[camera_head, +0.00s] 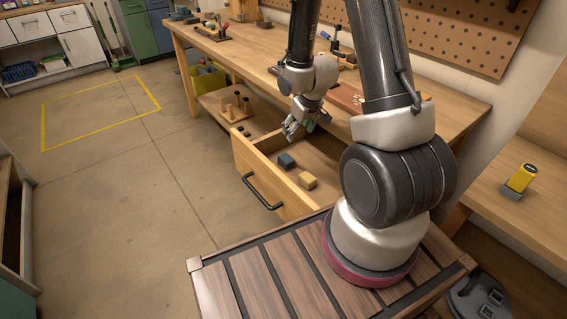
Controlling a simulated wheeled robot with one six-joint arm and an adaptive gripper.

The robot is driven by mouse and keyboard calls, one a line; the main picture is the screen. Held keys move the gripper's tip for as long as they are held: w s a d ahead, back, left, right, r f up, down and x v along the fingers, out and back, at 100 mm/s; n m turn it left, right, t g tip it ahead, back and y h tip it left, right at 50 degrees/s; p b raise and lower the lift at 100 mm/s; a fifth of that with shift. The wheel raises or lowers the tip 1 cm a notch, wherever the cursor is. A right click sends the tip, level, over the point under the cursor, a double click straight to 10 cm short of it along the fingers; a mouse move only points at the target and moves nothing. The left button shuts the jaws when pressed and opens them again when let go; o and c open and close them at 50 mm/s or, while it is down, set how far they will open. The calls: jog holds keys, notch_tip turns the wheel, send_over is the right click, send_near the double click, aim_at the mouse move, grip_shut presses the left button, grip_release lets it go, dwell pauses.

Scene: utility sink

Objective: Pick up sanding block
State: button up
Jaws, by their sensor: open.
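An open wooden drawer (277,193) juts out from the workbench. Inside it lie a small dark blue-grey block (287,161) and a small yellow block (307,180), close together near the drawer front. Either could be the sanding block; I cannot tell which from this view. My gripper (291,131) is open and appears empty. It hangs above the far left part of the drawer, apart from both blocks. My arm hides part of the drawer and the bench behind it.
The workbench (440,112) carries several tools and wooden pieces. A yellow item with a grey base (520,179) stands on a wooden surface at the right. The drawer has a black handle (262,192). The floor (130,190) at the left is clear.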

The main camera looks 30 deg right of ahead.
send_over(286, 158)
jog(key=s+d, duration=0.1)
jog(key=s, duration=0.1)
jog(key=shift+n+y, duration=0.3)
jog(key=shift+y, duration=0.1)
jog(key=f, duration=0.8)
jog(key=shift+s, duration=0.2)
jog(key=x, duration=0.7)
jog(key=shift+a+f, duration=0.1)
jog(key=shift+f, duration=0.15)
jog(key=shift+c, duration=0.5)
jog(key=c, duration=1.1)
